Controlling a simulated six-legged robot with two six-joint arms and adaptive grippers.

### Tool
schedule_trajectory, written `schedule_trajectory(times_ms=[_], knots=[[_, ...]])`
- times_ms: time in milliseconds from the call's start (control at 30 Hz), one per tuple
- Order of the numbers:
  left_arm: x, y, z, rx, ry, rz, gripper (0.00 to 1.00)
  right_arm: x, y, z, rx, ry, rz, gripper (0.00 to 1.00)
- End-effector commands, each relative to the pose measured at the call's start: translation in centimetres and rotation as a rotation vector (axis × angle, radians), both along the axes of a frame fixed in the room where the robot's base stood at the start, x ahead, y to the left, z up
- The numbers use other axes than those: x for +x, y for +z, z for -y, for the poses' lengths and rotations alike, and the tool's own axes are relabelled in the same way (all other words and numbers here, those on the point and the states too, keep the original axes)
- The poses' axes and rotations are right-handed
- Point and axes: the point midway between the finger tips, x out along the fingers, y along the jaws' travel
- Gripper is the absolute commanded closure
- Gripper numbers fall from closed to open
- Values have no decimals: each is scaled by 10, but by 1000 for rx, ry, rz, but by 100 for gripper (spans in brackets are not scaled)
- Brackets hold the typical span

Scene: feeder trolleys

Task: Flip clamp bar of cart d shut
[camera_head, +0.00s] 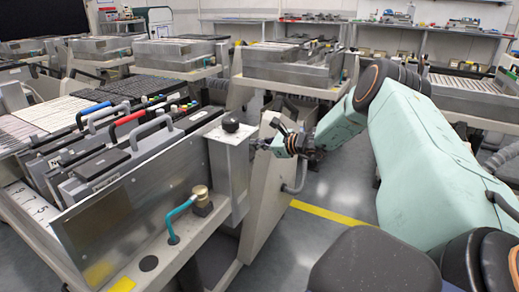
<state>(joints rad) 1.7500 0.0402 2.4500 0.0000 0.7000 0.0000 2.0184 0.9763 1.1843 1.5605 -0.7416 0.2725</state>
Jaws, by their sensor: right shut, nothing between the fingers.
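The near feeder trolley (145,185) fills the left and centre, with a metal side wall and a box (229,165) topped by a black knob (230,122). I see no letter marking it as cart d, and I cannot pick out its clamp bar for certain. My right gripper (264,142) is at the trolley's end, just right of the box and above the grey end panel. It is shut and empty; I cannot tell if it touches the trolley. A grey curved handle (297,177) sits on the end panel below it. My left gripper is out of view.
Feeders with grey, red (128,118) and blue (93,108) handles stand in the near trolley. A teal hose (180,211) and brass fitting (201,197) stick up from its front ledge. More trolleys (290,62) stand behind.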

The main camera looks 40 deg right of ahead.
Motion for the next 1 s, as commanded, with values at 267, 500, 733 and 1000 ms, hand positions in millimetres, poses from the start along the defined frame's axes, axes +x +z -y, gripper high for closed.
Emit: schedule_trajectory(times_ms=[267,500,733,1000], knots=[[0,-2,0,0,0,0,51,-2,15,-5,1,-1,1,100],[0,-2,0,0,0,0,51,-2,16,-6,0,0,-1,100],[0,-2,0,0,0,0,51,-2,16,-6,0,0,-1,100],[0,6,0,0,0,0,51,-8,19,-5,1,-1,0,100]])
